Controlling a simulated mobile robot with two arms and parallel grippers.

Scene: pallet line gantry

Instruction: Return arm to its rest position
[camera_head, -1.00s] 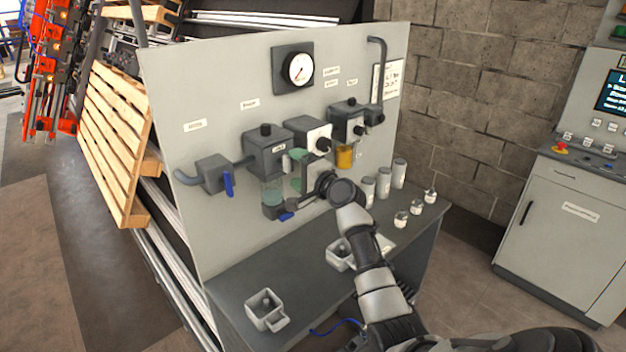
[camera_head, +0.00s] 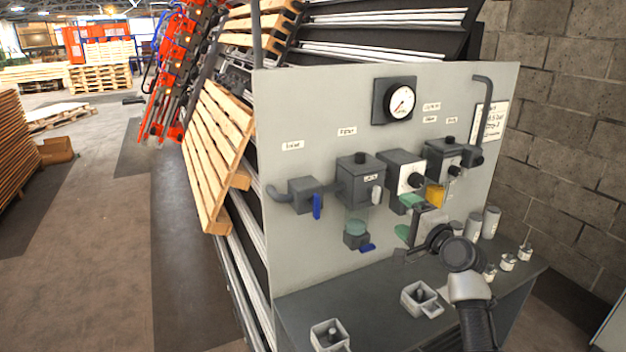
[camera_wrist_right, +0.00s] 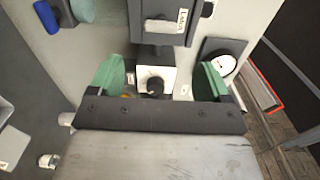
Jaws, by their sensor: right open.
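My right gripper (camera_head: 407,217) is open, with green-padded fingers, in front of the grey panel (camera_head: 290,120). It is just below a white-faced unit with a black knob (camera_head: 415,180). In the right wrist view the gripper (camera_wrist_right: 158,80) shows its two green fingers well apart. The black knob (camera_wrist_right: 155,86) appears between them, and nothing is held. My right arm reaches in from the lower right in the head view. My left gripper is not in view.
Below, the dark bench (camera_head: 375,325) holds two grey trays (camera_head: 330,335) and several small canisters. A wooden pallet (camera_head: 215,150) leans left; open floor lies beyond.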

